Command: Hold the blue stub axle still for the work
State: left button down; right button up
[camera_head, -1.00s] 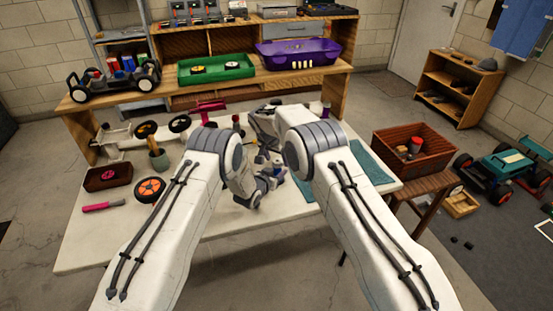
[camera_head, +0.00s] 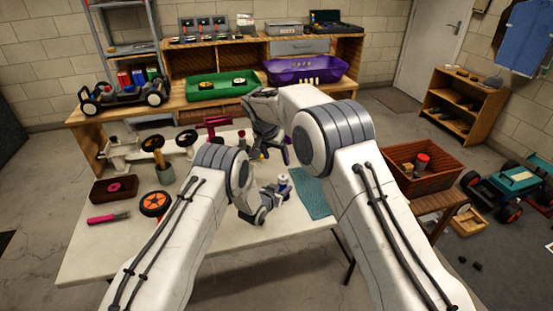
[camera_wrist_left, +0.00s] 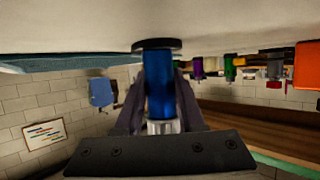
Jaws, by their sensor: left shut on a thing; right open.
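The blue stub axle (camera_wrist_left: 158,85) stands in the left wrist view between my two dark fingers, with its dark round flange against the pale tabletop and a silvery end at the other side. My left gripper (camera_head: 280,187) is shut on it, low over the white table. In the head view only a small pale and blue top of the axle (camera_head: 283,180) shows. My right gripper (camera_head: 283,153) is open, farther back above the table, apart from the axle.
A teal mat (camera_head: 313,197) lies right of the axle. An orange-hubbed wheel (camera_head: 154,203), a pink-handled tool (camera_head: 108,217), a dark red tray (camera_head: 114,189) and a brush cup (camera_head: 165,174) are at the left. A magenta part (camera_head: 214,124) and a white chassis (camera_head: 125,150) are behind.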

pick_arm(q)
jog(key=shift+c, duration=2.2)
grip_release()
jog(key=shift+s, duration=0.1)
jog(key=v, duration=1.2)
